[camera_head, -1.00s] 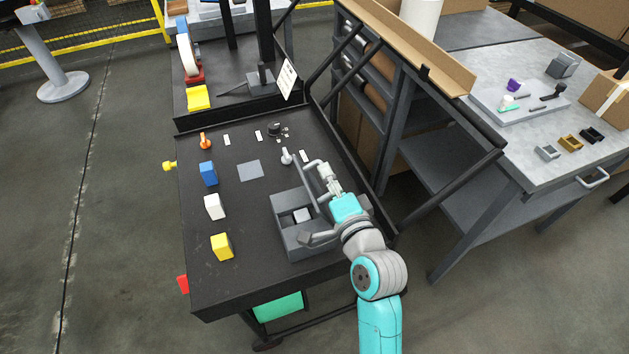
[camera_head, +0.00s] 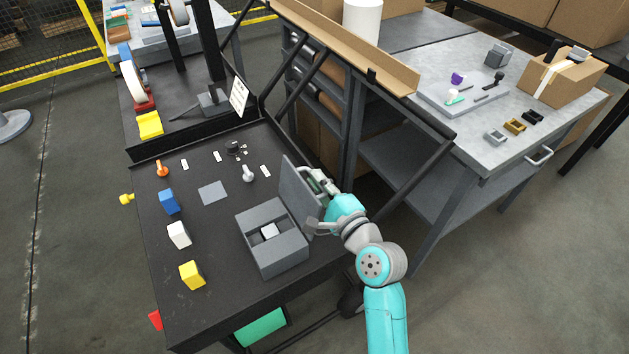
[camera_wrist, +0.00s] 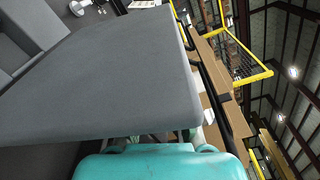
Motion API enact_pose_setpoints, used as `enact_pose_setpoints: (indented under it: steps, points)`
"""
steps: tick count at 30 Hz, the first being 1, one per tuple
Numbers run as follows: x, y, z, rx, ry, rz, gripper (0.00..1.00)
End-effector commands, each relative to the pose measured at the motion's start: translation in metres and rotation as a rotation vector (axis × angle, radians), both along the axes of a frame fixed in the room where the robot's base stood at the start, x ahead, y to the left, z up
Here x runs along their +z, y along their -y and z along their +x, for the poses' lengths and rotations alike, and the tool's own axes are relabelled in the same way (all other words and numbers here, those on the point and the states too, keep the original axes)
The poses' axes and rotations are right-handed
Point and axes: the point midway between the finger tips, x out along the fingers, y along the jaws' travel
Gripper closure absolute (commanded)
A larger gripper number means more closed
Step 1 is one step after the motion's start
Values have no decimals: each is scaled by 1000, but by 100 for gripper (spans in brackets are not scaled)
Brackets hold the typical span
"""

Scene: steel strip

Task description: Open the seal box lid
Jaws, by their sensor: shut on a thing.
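The grey seal box (camera_head: 283,257) stands on the black cart top in the head view. Its lid (camera_head: 297,188) stands up steeply along the box's right edge, and the box is open at the top. A small white block (camera_head: 269,230) shows inside. My gripper (camera_head: 320,184) is at the outer right side of the lid, near its upper part, shut on it; the lid partly hides the fingertips. In the wrist view the lid (camera_wrist: 115,75) fills much of the picture as a broad grey panel, with part of the box (camera_wrist: 22,42) at the left.
Blue (camera_head: 168,201), white (camera_head: 179,235) and yellow (camera_head: 192,275) blocks stand left of the box. A grey knobbed piece (camera_head: 248,173) and a flat grey square (camera_head: 213,192) lie behind it. A dark sloping frame bar (camera_head: 400,165) rises to the right of my arm.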

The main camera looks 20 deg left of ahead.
Motion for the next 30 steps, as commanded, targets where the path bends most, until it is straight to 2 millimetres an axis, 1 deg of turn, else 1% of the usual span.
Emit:
enact_pose_setpoints:
  steps: [14,15,17,18,26,30]
  points:
    - [-1,1,1,0,-10,7,100]
    - [-1,1,1,0,-10,7,81]
    - [-1,1,1,0,-10,7,66]
    - [-1,1,1,0,-10,7,63]
    - [-1,1,1,0,-10,7,63]
    - [-1,7,-4,-1,-9,8,63]
